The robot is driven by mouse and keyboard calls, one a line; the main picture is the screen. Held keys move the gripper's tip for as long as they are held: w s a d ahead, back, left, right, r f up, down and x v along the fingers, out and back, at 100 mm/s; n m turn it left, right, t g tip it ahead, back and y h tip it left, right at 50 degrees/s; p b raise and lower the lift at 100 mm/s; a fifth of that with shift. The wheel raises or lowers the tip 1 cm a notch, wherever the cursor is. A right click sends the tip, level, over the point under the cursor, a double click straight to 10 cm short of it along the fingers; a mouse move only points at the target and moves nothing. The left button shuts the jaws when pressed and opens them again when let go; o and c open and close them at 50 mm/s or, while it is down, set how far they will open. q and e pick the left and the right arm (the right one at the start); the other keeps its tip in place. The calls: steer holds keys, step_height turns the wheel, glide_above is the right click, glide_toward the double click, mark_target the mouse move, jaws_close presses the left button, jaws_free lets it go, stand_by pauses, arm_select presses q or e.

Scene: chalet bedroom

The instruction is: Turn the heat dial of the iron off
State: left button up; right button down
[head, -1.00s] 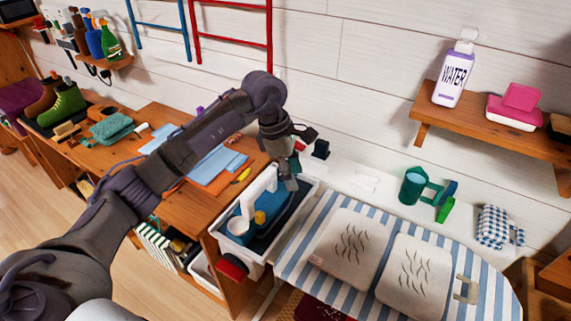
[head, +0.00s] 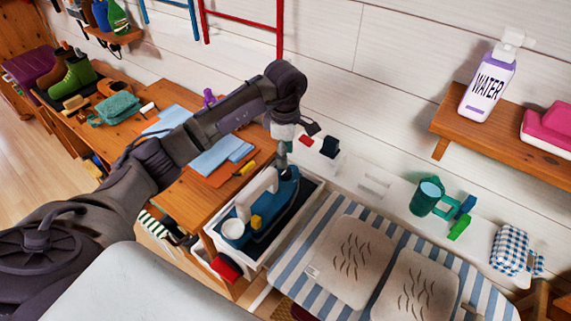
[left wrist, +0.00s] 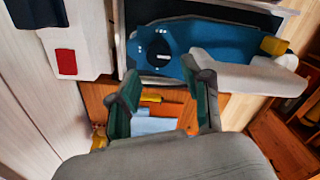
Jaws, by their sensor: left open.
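The iron (head: 284,197) has a blue body, a white handle and a yellow part, and sits in a white-walled tray (head: 216,239). In the left wrist view the iron (left wrist: 205,60) lies just beyond my fingers. A dark round part (left wrist: 157,52) on its blue top looks like the heat dial; its setting is too small to read. My left gripper (head: 284,158) is above the iron's far end, and its two separated fingers show in the left wrist view (left wrist: 168,82), open with nothing between them. My right gripper is not in view.
A striped ironing board (head: 318,225) with two pale pads stands right of the tray. A wooden bench (head: 183,205) with folded blue cloths is on the left.

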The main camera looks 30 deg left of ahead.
mark_target(285, 171)
arm_select(q)
step_height(285, 171, down, 5)
steer(key=shift+f+p, duration=0.2)
steer(key=shift+p, duration=0.4)
steer(key=shift+f, duration=0.45)
steer(key=shift+c, duration=0.2)
steer(key=c, duration=0.8)
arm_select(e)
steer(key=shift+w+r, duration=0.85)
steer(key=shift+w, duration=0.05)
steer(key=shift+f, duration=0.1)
